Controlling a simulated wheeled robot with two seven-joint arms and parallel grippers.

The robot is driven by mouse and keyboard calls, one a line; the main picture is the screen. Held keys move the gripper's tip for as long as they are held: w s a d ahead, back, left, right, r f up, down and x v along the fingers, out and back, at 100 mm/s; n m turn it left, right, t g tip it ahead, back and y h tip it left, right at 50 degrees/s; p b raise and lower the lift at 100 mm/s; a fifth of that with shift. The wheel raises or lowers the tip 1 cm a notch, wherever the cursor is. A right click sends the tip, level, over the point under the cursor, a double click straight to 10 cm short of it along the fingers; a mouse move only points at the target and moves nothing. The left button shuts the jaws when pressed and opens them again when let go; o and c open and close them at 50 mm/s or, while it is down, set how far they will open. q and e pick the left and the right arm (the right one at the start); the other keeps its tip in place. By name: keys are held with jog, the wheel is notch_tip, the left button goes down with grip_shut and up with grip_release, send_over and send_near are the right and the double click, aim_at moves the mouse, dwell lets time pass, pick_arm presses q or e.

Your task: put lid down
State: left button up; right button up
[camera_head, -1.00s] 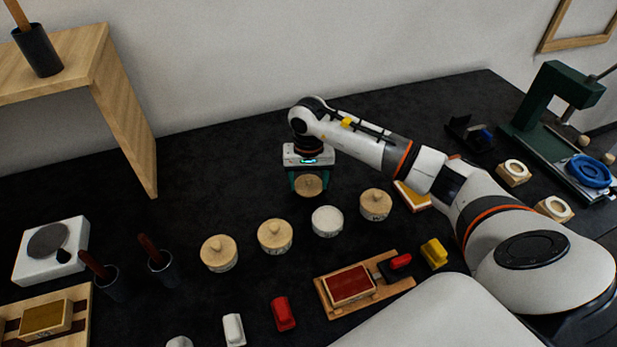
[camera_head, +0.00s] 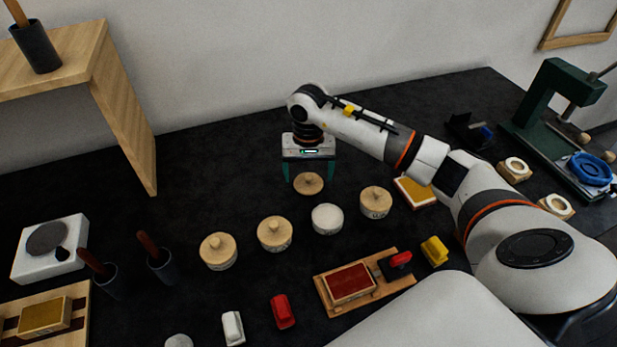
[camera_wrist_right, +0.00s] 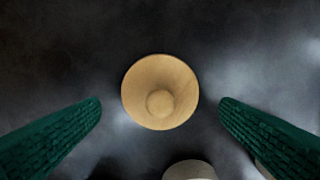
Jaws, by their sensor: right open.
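The round wooden lid (camera_head: 308,183) with a small knob lies on the dark table behind the row of jars. It also shows in the right wrist view (camera_wrist_right: 160,92), centred between the fingers and touching neither. My right gripper (camera_head: 309,172) is open just above and behind the lid, with its green fingers apart. A white, open-looking jar without a knobbed lid (camera_head: 327,218) stands just in front of the lid. My left gripper is not in view.
Lidded wooden jars stand left (camera_head: 274,233) and right (camera_head: 376,202) of the white one. A wooden tray (camera_head: 334,308) with a red pad lies in front. A green press (camera_head: 562,110) stands far right. The table behind and left of the lid is clear.

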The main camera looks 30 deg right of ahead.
aim_at(309, 178)
notch_tip(309, 178, up, 10)
jog(key=b, duration=0.1)
jog(key=shift+b, duration=0.35)
jog(key=shift+f, duration=0.1)
